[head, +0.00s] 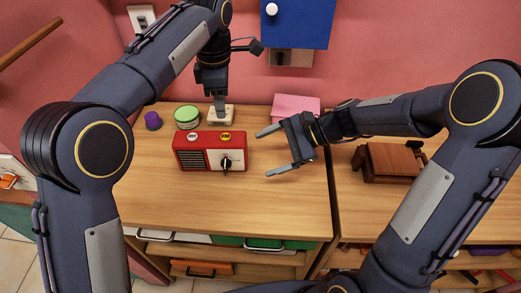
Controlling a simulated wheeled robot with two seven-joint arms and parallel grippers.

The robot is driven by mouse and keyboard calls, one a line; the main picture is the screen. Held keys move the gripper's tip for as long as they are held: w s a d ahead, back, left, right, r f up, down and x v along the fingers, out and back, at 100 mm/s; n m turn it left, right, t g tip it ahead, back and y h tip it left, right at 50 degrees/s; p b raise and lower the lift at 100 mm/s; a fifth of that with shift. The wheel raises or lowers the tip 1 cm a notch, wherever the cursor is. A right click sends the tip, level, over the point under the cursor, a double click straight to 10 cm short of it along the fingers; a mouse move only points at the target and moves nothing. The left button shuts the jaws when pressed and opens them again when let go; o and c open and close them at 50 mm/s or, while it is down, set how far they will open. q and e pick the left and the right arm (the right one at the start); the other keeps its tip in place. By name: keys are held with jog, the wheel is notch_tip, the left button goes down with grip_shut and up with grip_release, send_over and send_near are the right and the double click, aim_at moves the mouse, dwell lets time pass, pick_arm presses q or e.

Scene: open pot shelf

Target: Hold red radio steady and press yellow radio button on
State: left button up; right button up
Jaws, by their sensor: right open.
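The red radio (210,163) stands upright on the wooden counter, with a speaker grille and a dark knob on its pale front. On its top are the yellow button (226,136) at the right and a whitish button (192,137) at the left. My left gripper (220,112) points down behind the radio, over a small cream block; its fingers look close together, but I cannot tell if they are shut. My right gripper (265,153) is open and empty just right of the radio, fingers pointing left at it, apart from it.
A green-and-white round container (187,117) and a purple cup (153,121) stand behind the radio at left. Pink sheets (297,105) lie at the back right. A brown wooden object (388,162) sits on the right counter. The counter in front of the radio is clear.

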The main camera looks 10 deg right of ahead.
aim_at(236, 158)
jog(key=w+f+m, duration=0.1)
jog(key=w+f, duration=0.1)
jog(key=w+f+m+y, duration=0.1)
jog(key=w+f+m, duration=0.1)
jog(key=w+a+f+m, duration=0.1)
jog(key=w+f+m, duration=0.1)
jog(key=f, duration=0.1)
jog(key=shift+w+a+t, duration=0.1)
jog(key=shift+w+t, duration=0.05)
jog(key=shift+t, duration=0.25)
jog(key=shift+x, duration=3.9)
jog(key=shift+w+r, duration=0.1)
jog(key=shift+r, duration=0.05)
jog(key=c, duration=1.6)
pick_arm(q)
grip_shut()
pick_arm(e)
jog(key=shift+o, duration=0.2)
jog(key=shift+y, duration=0.3)
